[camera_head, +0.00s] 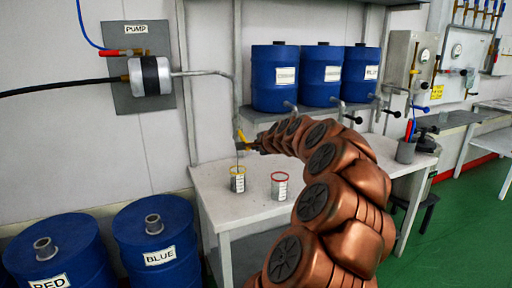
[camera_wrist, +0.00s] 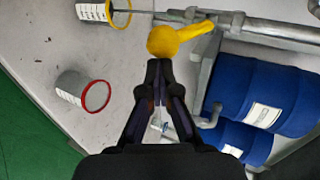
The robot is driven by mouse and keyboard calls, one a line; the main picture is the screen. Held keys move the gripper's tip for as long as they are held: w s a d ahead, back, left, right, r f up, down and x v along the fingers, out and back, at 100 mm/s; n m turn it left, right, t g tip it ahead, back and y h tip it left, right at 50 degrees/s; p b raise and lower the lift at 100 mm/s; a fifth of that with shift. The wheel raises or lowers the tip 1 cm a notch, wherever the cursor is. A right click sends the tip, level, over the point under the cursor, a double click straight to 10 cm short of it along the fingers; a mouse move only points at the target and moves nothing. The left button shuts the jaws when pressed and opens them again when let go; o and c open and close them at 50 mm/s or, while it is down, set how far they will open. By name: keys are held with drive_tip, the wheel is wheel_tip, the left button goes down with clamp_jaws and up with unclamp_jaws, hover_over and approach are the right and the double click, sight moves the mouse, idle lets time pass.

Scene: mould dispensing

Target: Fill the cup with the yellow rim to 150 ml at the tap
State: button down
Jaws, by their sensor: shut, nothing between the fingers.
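The cup with the yellow rim (camera_head: 237,182) stands upright on the table under the tap; it also shows at the top of the wrist view (camera_wrist: 92,12). A thin dark line, like a stream, runs between the tap outlet and this cup. The fill level is not readable. The tap's yellow handle (camera_wrist: 175,38) is just ahead of my fingertips; it also shows in the head view (camera_head: 241,137). My gripper (camera_wrist: 159,68) is shut and empty, its tips at or very near the handle's round end; contact is unclear. In the head view my gripper (camera_head: 251,146) is beside the tap.
A cup with a red rim (camera_head: 279,187) stands right of the yellow-rimmed one on the white table (camera_head: 240,213). Blue drums with taps (camera_head: 275,77) sit on a shelf behind. A pump (camera_head: 150,76) feeds the pipe from the left. More drums (camera_head: 158,240) stand at lower left.

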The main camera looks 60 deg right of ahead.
drive_tip(key=shift+a, duration=0.1)
idle(0.6)
drive_tip(key=shift+r+p, duration=0.55)
drive_tip(key=shift+r, duration=0.25)
drive_tip(key=s+a+r, duration=0.3)
drive_tip(key=s+r, duration=0.4)
drive_tip(key=s, duration=0.3)
drive_tip(key=shift+s+a, duration=0.25)
drive_tip(key=shift+s, duration=0.05)
idle(1.0)
